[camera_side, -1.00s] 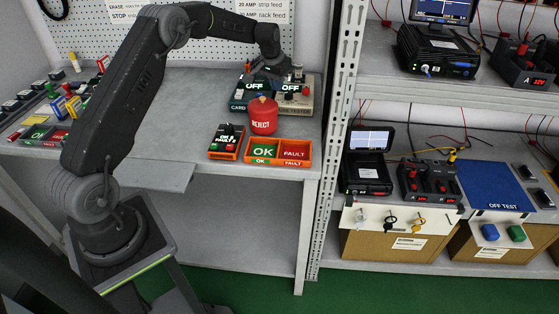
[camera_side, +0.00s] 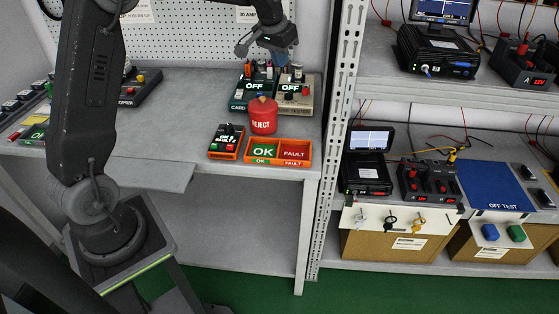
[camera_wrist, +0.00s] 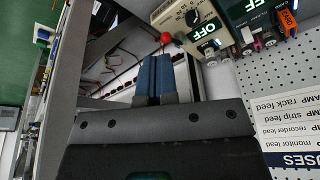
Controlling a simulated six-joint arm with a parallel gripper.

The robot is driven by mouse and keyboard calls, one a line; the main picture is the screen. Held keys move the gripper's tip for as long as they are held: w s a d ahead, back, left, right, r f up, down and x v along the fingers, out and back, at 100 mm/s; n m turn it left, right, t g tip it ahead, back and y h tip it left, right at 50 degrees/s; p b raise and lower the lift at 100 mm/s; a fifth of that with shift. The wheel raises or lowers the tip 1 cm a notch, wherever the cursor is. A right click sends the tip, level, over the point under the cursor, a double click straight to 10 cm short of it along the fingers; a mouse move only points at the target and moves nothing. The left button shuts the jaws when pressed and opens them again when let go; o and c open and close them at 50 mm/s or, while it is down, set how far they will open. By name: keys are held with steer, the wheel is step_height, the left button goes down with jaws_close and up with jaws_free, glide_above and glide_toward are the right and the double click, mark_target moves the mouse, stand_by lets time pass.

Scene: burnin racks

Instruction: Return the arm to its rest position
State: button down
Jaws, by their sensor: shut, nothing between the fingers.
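My gripper (camera_side: 266,52) hangs above the two testers at the back of the bench, clear of them. In the wrist view my gripper (camera_wrist: 154,80) shows its two blue-padded fingers side by side, shut and empty. Below it in the side view stand the card tester (camera_side: 250,92) and the beige tester (camera_side: 296,95), both with displays reading OFF. The red REJECT container (camera_side: 263,116) stands in front of them. My arm rises at the left of the side view and hides part of the bench.
The perforated metal upright (camera_side: 339,120) of the rack stands to the right. A pegboard (camera_side: 190,40) is behind. The middle of the bench is clear.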

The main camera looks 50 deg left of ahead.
steer(key=s+d+r, duration=0.6)
steer(key=s+d, duration=0.2)
steer(key=s, duration=0.2)
steer(key=s+d+f+m+t, duration=0.1)
steer(key=s+d, duration=0.3)
steer(key=s, duration=0.6)
steer(key=s+d+f+m+t, duration=0.1)
steer(key=s+d, duration=0.3)
steer(key=s, duration=0.7)
steer(key=shift+s+d+f+h, duration=0.2)
steer(key=shift+f+h, duration=0.2)
steer(key=shift+f, duration=0.35)
